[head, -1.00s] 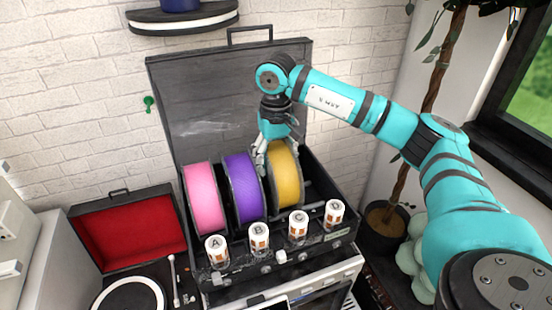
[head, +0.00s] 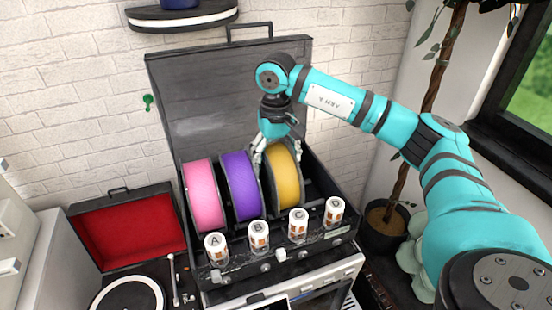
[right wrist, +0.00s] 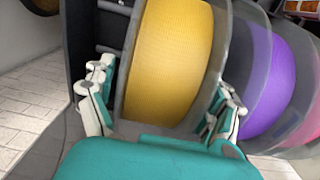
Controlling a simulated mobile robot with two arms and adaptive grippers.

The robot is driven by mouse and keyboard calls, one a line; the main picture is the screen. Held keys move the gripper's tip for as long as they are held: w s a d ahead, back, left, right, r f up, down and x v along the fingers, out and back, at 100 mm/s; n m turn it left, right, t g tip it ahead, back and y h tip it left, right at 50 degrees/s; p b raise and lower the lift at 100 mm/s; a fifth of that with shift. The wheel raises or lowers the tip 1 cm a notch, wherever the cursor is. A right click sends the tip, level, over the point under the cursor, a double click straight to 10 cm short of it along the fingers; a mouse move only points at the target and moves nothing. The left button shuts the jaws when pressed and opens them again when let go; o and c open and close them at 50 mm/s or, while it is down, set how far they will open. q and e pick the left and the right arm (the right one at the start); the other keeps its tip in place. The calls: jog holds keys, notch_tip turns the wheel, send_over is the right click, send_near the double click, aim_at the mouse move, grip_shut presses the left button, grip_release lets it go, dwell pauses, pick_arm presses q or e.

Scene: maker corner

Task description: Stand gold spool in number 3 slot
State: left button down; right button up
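The gold spool (head: 285,177) stands upright in the black case (head: 318,190), third from the left. It is beside the purple spool (head: 240,186), with the pink spool (head: 203,196) further left. My right gripper (head: 274,150) is at the top of the gold spool, coming from above and behind. In the right wrist view the gold spool (right wrist: 170,62) lies between the spread fingers (right wrist: 165,110). The fingers look open, with a gap at the left flange. Slot numbers cannot be read. My left gripper is not in view.
Several white lettered canisters (head: 298,225) stand along the case's front. The case's raised lid (head: 215,105) is behind the gripper. A turntable with a red-lined lid (head: 130,232) is at left, and a potted plant (head: 388,215) at right. The case is free right of the gold spool.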

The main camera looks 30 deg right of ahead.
jog(key=shift+o, duration=0.2)
jog(key=shift+f, duration=0.2)
notch_tip(320, 180, up, 12)
jog(key=shift+r, duration=0.15)
dwell(0.8)
